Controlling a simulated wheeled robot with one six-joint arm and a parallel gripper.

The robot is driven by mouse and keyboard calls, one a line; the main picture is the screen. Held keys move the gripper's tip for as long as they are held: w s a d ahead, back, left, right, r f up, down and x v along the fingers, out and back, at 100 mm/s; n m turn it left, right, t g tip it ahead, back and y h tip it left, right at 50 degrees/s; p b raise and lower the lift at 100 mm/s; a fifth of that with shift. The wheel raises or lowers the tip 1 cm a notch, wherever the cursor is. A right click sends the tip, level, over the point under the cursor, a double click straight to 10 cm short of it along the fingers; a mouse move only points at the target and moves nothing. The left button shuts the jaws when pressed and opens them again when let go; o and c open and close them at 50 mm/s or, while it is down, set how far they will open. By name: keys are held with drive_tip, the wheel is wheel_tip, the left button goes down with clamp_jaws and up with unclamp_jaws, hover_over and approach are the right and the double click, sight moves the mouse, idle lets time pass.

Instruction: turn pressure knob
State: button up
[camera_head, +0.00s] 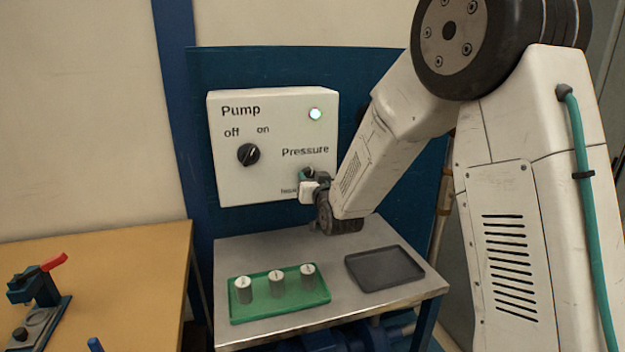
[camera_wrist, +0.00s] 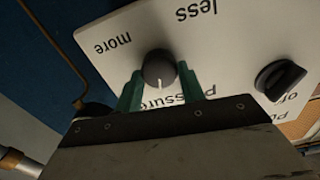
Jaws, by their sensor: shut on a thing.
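The pressure knob (camera_wrist: 159,68) is round and dark with a light pointer line, on the white pump box (camera_head: 228,185). In the wrist view it sits between the two green fingers of my gripper (camera_wrist: 160,88), which is shut on it. The words "more" and "less" are printed beside the knob. In the head view my gripper (camera_head: 308,180) is at the box's lower right, below the word "Pressure", and hides the knob there.
The pump on/off knob (camera_head: 248,155) is at the box's left, and a green lamp (camera_head: 315,114) is lit. Below, a metal table (camera_head: 340,308) holds a green tray (camera_head: 282,312) with three grey cylinders and an empty dark tray (camera_head: 385,267). A wooden table (camera_head: 120,270) stands left.

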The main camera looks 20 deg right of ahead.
drive_tip(key=shift+m, duration=0.4)
drive_tip(key=o, duration=1)
drive_tip(key=s, duration=0.7)
drive_tip(key=shift+s, duration=0.4)
